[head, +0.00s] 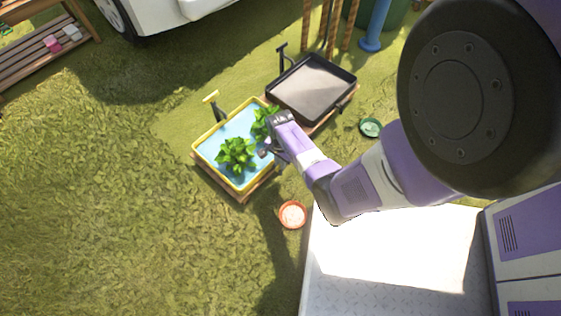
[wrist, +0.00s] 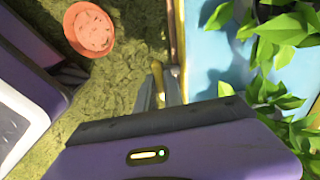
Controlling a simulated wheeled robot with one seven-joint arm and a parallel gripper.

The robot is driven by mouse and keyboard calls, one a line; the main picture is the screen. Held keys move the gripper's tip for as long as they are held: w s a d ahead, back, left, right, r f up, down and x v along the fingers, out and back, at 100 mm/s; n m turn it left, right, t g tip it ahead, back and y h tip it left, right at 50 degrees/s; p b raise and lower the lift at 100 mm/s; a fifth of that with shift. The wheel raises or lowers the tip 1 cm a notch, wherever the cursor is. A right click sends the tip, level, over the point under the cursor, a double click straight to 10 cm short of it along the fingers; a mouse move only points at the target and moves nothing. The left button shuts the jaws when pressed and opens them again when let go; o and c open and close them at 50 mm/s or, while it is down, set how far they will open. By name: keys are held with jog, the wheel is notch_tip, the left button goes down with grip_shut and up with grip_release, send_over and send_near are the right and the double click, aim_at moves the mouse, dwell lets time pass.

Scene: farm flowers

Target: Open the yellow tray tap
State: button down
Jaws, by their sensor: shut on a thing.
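The yellow tray (head: 206,168) stands on the grass on a wooden base, with blue inside and leafy green plants (head: 236,154) in it. Its yellow rim shows in the wrist view (wrist: 177,30). My gripper (head: 265,153) is at the tray's right side, low by the rim. In the wrist view its two fingers (wrist: 159,88) are closed around a small yellow piece, the tray tap (wrist: 157,70), just outside the tray wall. Only the tap's narrow upper part shows; the rest is hidden by the fingers. In the head view my arm hides the tap.
A black tray (head: 312,90) stands beside the yellow one, behind my gripper. An orange pot (head: 292,214) and a green pot (head: 370,127) sit on the grass nearby. A yellow post with a crossbar (head: 212,99) rises at the tray's far side. Grass at left is clear.

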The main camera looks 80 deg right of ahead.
jog(key=n+p, duration=0.2)
jog(key=n, duration=0.2)
jog(key=shift+r, duration=0.1)
jog(key=n+p, duration=0.1)
jog(key=n, duration=0.3)
jog(key=shift+n, duration=0.3)
jog(key=n, duration=0.4)
jog(key=shift+n+p, duration=0.3)
jog(key=shift+p, duration=0.05)
jog(key=shift+n, duration=1.8)
jog(key=c, duration=1.5)
grip_release()
jog(key=shift+o, duration=0.2)
